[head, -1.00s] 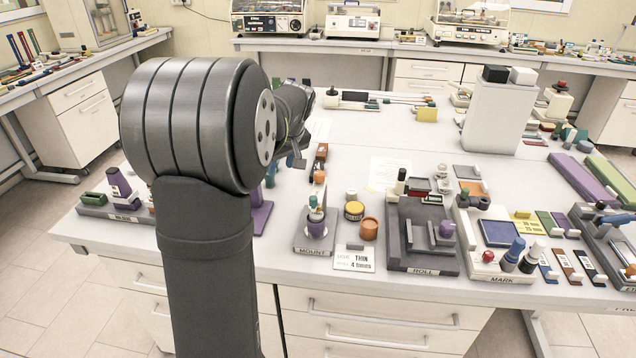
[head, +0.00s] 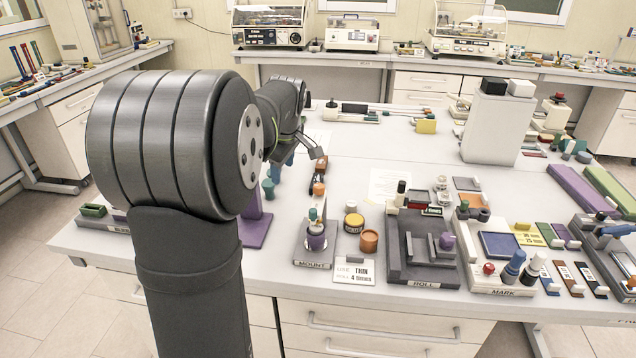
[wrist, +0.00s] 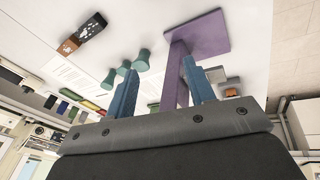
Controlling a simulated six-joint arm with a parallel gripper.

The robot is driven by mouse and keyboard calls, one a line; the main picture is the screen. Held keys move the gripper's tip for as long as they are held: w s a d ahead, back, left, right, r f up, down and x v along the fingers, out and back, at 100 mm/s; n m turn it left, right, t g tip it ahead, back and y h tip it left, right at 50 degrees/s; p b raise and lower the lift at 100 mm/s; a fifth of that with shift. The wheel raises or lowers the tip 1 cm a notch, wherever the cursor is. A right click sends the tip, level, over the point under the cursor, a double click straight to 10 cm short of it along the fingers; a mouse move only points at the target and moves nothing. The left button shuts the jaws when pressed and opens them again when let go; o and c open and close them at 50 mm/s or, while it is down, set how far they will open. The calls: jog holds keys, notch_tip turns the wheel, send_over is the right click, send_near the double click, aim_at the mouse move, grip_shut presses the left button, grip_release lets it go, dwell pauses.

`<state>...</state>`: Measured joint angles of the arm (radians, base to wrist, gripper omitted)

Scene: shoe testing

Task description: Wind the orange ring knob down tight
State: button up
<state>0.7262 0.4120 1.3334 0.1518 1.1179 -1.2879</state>
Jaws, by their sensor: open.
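An orange cylindrical piece with a dark hollow top (head: 369,241) stands on the table beside a yellow jar. I cannot tell which is the ring knob. My gripper (head: 290,155) is apart from both orange pieces, behind and left of the MOUNT stand, partly hidden by my arm. In the wrist view its blue fingers (wrist: 160,88) are open, with a purple stand (wrist: 210,38) showing between and beyond them.
Teal knobs (head: 268,187) stand near the purple stand. A brown block (head: 321,163) lies behind the MOUNT stand. The ROLL station (head: 425,262) and MARK station (head: 490,280) are to the right. A paper sheet (head: 388,185) lies on clear table at the middle.

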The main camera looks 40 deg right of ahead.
jog(key=s+r+n+g+h, duration=0.25)
jog(key=s+r+n, duration=0.45)
jog(key=r+n, duration=0.6)
jog(key=n+h, duration=0.1)
send_near(319, 185)
jog(key=x, duration=0.8)
jog(key=shift+d+f, duration=0.15)
jog(key=shift+f, duration=0.05)
jog(key=shift+c, duration=0.2)
jog(key=c, duration=0.9)
